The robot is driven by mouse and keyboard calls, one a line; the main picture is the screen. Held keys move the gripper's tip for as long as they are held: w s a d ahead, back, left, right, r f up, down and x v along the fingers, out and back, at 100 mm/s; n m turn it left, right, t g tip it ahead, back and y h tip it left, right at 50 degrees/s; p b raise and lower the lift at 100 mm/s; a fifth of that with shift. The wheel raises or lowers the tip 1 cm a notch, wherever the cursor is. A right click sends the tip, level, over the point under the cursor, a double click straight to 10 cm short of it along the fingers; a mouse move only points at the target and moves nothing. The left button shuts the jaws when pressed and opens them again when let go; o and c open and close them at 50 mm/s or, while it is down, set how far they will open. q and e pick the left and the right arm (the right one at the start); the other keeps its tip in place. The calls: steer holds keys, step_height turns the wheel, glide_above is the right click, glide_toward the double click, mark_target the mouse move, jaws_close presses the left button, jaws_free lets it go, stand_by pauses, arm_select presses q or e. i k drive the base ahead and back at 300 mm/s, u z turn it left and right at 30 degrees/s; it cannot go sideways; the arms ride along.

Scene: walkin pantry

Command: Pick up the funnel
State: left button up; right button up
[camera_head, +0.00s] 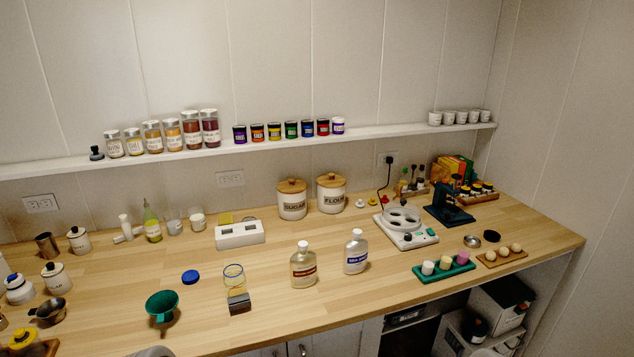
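The green funnel (162,305) is on the wooden counter at the front left, with its wide mouth up and its spout pointing down. Nothing is touching it from above. Neither of my grippers can be made out in the head view. A grey rounded shape (152,352) is cut off by the bottom edge below the funnel, and I cannot tell what it is.
A blue lid (190,277) lies behind the funnel. The counter (335,297) is clear farther right, before two bottles.

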mark_target(161, 304)
steer(key=z, duration=1.6)
steer(key=k, duration=1)
steer(key=u, duration=1.8)
steer(key=i, duration=0.25)
steer(key=z, duration=0.15)
